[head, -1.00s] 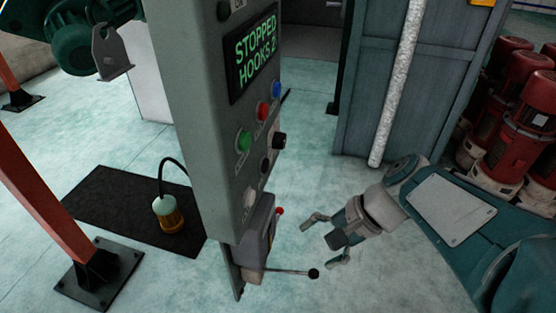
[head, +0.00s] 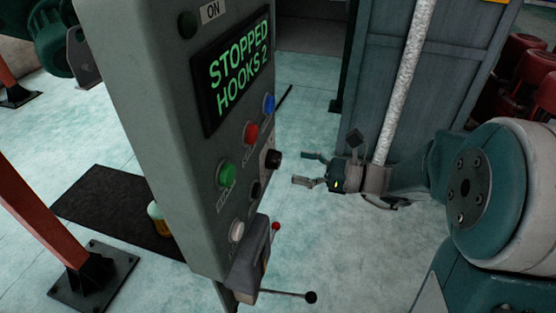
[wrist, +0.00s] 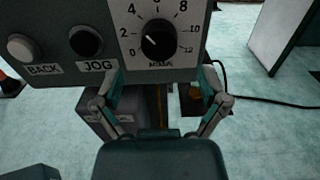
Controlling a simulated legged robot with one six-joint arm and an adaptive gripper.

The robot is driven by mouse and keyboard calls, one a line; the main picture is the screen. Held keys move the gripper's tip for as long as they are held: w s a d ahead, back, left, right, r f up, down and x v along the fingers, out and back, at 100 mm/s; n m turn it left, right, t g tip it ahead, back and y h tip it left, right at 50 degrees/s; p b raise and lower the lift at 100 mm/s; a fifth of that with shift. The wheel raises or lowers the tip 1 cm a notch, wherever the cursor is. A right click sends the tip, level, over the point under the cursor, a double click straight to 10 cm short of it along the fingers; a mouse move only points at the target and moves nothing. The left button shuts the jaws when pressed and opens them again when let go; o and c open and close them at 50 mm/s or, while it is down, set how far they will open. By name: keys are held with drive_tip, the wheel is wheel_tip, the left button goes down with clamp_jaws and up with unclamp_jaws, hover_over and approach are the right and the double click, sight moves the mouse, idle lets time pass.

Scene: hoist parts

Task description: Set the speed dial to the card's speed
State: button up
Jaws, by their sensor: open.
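The speed dial (wrist: 158,40) is a black knob on a white plate numbered from 0 to 12, in the wrist view. I cannot tell its setting for sure. It shows in the head view (head: 273,159) on the right side of the grey control panel (head: 160,130). My gripper (head: 306,168) is open and empty, to the right of the dial and pointing at it, with a gap between. In the wrist view its two fingers (wrist: 161,82) stand apart below the dial. I see no speed card in either view.
The panel screen (head: 238,72) reads STOPPED, HOOKS 2. Green (head: 226,174), red (head: 251,133) and blue (head: 268,104) buttons are close by. Below the panel, a lever with a black ball (head: 311,297) sticks out. A grey cabinet (head: 365,80) stands behind my gripper.

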sight(280, 161)
drive_tip(key=x, duration=0.5)
drive_tip(key=c, duration=1.2)
